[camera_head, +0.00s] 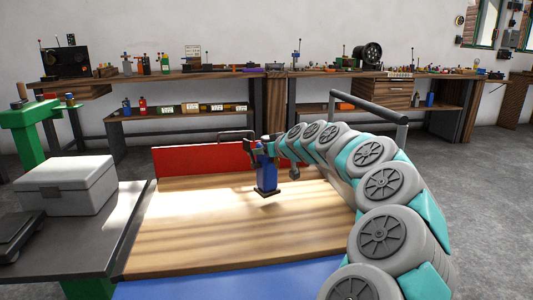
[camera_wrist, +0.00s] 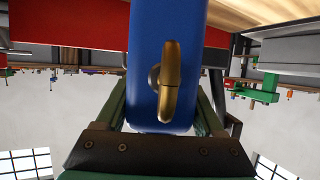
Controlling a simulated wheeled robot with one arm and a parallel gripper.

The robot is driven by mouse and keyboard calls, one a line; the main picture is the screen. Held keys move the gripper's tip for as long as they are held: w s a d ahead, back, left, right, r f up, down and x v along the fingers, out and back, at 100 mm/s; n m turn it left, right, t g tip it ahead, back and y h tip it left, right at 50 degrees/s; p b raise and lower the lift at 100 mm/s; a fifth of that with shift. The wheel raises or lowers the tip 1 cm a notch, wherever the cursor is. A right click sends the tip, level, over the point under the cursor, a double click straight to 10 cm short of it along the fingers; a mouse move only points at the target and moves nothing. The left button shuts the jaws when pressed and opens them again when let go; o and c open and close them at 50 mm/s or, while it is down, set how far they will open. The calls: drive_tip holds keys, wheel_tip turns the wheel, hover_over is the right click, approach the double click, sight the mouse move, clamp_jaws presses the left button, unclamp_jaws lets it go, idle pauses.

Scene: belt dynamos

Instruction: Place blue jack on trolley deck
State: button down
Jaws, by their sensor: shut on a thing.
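The blue jack (camera_head: 266,178) is upright over the back middle of the wooden trolley deck (camera_head: 230,232), with its dark base at the bottom. The base is close to the deck; I cannot tell if it touches. My gripper (camera_head: 263,150) is shut on the jack's upper part. In the wrist view the blue jack (camera_wrist: 145,45) appears upside down with a brass-coloured lever on its face, between the green fingers of my gripper (camera_wrist: 165,110). The jack's far side is hidden.
A red panel (camera_head: 200,158) stands along the deck's back edge. A grey handle bar (camera_head: 380,106) rises at the right. A grey lidded box (camera_head: 65,185) sits on a dark table to the left. The deck's front and left are clear. Cluttered workbenches line the wall.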

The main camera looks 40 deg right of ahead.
drive_tip(key=shift+w+d+f+p, duration=0.25)
drive_tip(key=shift+w+f, duration=0.25)
drive_tip(key=shift+f, duration=0.35)
drive_tip(key=shift+w+d+f+p, duration=0.1)
drive_tip(key=shift+w+d+f, duration=0.15)
drive_tip(key=shift+w+f, duration=0.45)
drive_tip(key=shift+s+f, duration=0.2)
drive_tip(key=shift+f, duration=0.15)
unclamp_jaws()
drive_tip(key=b+v, duration=0.1)
drive_tip(key=v, duration=1.1)
drive_tip(key=shift+b, duration=0.3)
